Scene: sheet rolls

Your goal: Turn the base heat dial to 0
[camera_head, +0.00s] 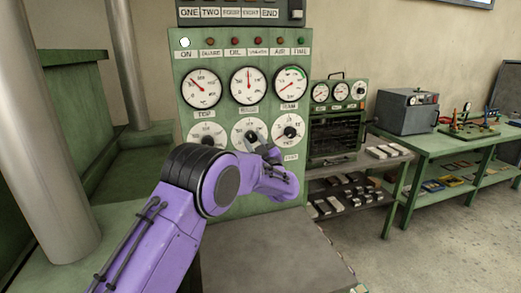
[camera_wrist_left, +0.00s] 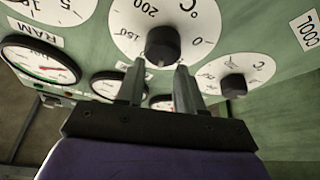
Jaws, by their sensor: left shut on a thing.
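The base heat dial is the middle dial of the lower row on the green panel, a white face (camera_head: 247,124) with a black knob. In the left wrist view its face shows close up and upside down, with numbers from 0 to 200, and its black knob (camera_wrist_left: 162,44) in the middle. My left gripper (camera_head: 262,146) is in front of this dial, with its grey fingers (camera_wrist_left: 161,72) on either side of the knob, shut on it. The arm hides part of the lower panel. I cannot read the knob's pointer clearly. My right gripper is not in view.
Other dials flank it, one on the left (camera_head: 205,132) and one on the right (camera_head: 289,131). Gauges such as the middle one (camera_head: 249,84) sit above. A grey surface (camera_head: 275,255) lies in front of the panel. A green bench (camera_head: 450,147) stands at right.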

